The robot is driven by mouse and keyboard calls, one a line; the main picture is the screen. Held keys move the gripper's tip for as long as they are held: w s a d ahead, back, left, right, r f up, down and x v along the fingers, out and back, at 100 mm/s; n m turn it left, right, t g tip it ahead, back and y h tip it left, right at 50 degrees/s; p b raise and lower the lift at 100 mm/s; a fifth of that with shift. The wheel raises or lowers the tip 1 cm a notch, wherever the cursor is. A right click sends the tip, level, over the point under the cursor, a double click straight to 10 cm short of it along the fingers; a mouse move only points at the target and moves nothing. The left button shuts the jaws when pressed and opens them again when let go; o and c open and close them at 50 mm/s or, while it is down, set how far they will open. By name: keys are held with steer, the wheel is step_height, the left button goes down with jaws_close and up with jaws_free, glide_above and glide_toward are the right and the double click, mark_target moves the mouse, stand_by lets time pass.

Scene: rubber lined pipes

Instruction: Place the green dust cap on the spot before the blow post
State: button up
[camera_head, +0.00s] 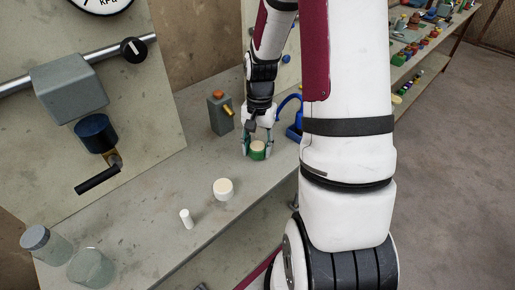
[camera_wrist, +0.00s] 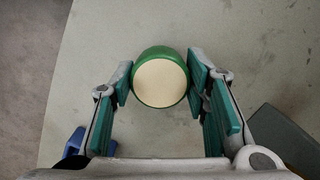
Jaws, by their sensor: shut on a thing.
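The green dust cap (camera_head: 257,153) has a round cream top and a green side. It also shows in the wrist view (camera_wrist: 160,103), upright between the two finger pads. My gripper (camera_wrist: 160,80) is shut on it, with one pad at each side. In the head view my gripper (camera_head: 257,146) points down at the bench, and I cannot tell whether the cap touches the surface. No spot marking is visible under the cap.
A cream-topped white cap (camera_head: 223,187) and a small white cylinder (camera_head: 186,218) stand nearer on the bench (camera_head: 160,245). Glass jars (camera_head: 90,268) are at the near left. A blue item (camera_head: 294,131) stands right of my gripper. A panel with a valve handle (camera_head: 98,179) rises at left.

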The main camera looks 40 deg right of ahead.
steer(key=shift+f, duration=0.5)
steer(key=shift+f, duration=0.15)
steer(key=o, duration=1.2)
